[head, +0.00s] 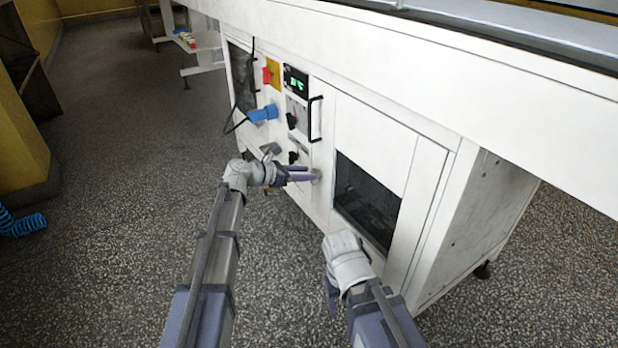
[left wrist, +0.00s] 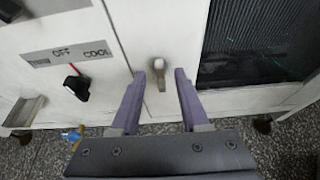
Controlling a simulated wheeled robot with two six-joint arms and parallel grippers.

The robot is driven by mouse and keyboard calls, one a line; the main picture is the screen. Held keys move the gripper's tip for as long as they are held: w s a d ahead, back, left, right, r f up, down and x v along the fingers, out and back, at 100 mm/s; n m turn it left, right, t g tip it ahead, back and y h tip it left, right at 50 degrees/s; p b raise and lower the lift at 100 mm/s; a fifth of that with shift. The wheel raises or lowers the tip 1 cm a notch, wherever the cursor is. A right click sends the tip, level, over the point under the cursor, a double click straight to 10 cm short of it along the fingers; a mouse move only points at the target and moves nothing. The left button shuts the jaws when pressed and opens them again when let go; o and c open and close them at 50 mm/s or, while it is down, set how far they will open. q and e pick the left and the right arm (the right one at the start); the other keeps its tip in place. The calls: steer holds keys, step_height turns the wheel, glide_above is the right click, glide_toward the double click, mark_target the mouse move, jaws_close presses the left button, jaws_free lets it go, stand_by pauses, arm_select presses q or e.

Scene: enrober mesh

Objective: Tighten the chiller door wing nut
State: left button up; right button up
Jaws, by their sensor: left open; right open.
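The wing nut (left wrist: 158,74) is a small pale metal piece on the white chiller door (left wrist: 155,25), seen in the left wrist view. It looks upright, its long side vertical. My left gripper (left wrist: 160,77) is open, with its two purple fingers on either side of the nut; I cannot tell whether they touch it. In the head view my left gripper (head: 313,174) reaches the lower part of the white cabinet front, and its fingers largely hide the nut. My right gripper (head: 331,298) is low in front of the cabinet, apart from it, and appears empty; its fingertips are hard to make out.
A black knob (left wrist: 76,84) beside an OFF/COOL label sits left of the nut. A dark mesh window (head: 368,200) is to its right. A black handle (head: 314,119), blue connector (head: 263,114) and red switch (head: 267,75) sit higher.

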arm_select(q)
steer(key=shift+x, duration=1)
jaws_close()
